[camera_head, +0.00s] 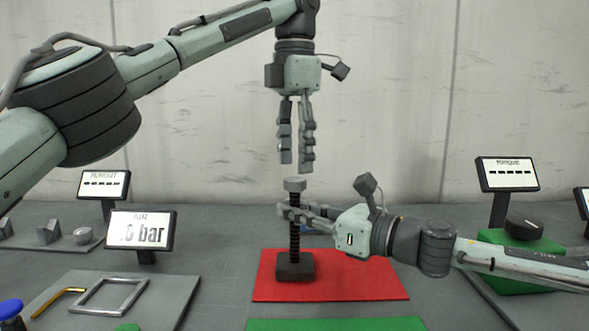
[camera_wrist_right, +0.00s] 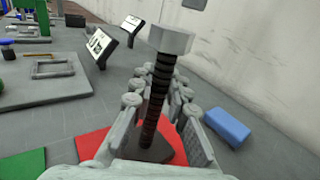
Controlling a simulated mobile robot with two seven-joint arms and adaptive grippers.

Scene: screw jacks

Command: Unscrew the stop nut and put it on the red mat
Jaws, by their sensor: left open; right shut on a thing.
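The grey stop nut (camera_head: 294,184) sits at the top of an upright dark threaded spindle (camera_head: 295,243) with a square black base (camera_head: 295,268). The nut also shows large in the right wrist view (camera_wrist_right: 170,38). The base stands on the red mat (camera_head: 365,285), toward its left side. My left gripper (camera_head: 295,165) points down, open and empty, just above the nut and apart from it. My right gripper (camera_head: 287,211) comes in from the right and is shut on the spindle below the nut. Its fingers hide part of the thread.
A green mat (camera_head: 335,324) lies in front of the red one. A blue block (camera_wrist_right: 227,127) lies near the spindle in the right wrist view. A grey tray (camera_head: 170,308) with a metal frame and several display screens stand at the left; another display (camera_head: 507,174) stands at the right.

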